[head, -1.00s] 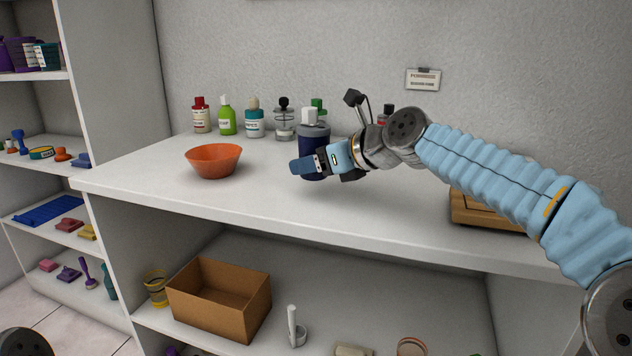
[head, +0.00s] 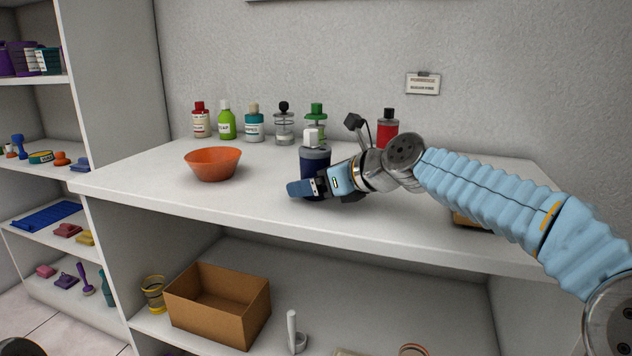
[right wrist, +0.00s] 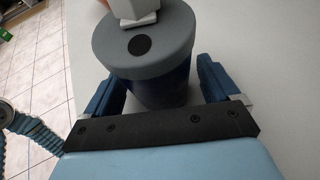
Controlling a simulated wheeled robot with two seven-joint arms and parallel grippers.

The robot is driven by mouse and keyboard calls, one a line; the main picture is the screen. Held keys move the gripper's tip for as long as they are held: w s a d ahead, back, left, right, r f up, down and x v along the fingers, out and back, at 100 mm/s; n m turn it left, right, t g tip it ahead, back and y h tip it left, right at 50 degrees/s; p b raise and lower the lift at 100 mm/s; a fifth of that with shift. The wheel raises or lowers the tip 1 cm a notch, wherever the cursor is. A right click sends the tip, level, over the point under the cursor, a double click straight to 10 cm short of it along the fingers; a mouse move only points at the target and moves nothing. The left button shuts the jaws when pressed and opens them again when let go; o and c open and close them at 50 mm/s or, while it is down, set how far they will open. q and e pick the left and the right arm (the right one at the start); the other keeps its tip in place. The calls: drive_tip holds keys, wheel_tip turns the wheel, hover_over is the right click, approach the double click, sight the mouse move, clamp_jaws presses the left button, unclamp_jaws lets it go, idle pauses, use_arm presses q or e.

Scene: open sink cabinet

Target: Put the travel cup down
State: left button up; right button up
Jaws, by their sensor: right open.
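The travel cup (head: 315,160) is dark blue with a grey lid and a white top piece. It stands upright on the white countertop (head: 240,205), right of the orange bowl; its base is partly hidden by my right gripper. My right gripper (head: 317,188) is low at the cup, its fingers on either side of the cup's body. In the right wrist view the cup (right wrist: 150,55) sits between the two open blue fingers (right wrist: 160,88), with a narrow gap showing at the right finger. My left gripper is not in view.
The orange bowl (head: 213,164) stands left of the cup. Several bottles (head: 254,124) line the wall, with a red one (head: 387,128) to the right. A wooden object (head: 465,220) is partly hidden under my right arm. A cardboard box (head: 217,305) sits on the lower shelf.

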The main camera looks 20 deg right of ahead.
drive_tip(key=shift+r, duration=0.1)
drive_tip(key=shift+s+d, duration=0.2)
drive_tip(key=shift+s, duration=0.05)
drive_tip(key=b+v, duration=0.1)
drive_tip(key=v, duration=1)
drive_tip(key=shift+s+d+r, duration=0.1)
drive_tip(key=shift+s+r, duration=0.05)
drive_tip(key=shift+r, duration=0.05)
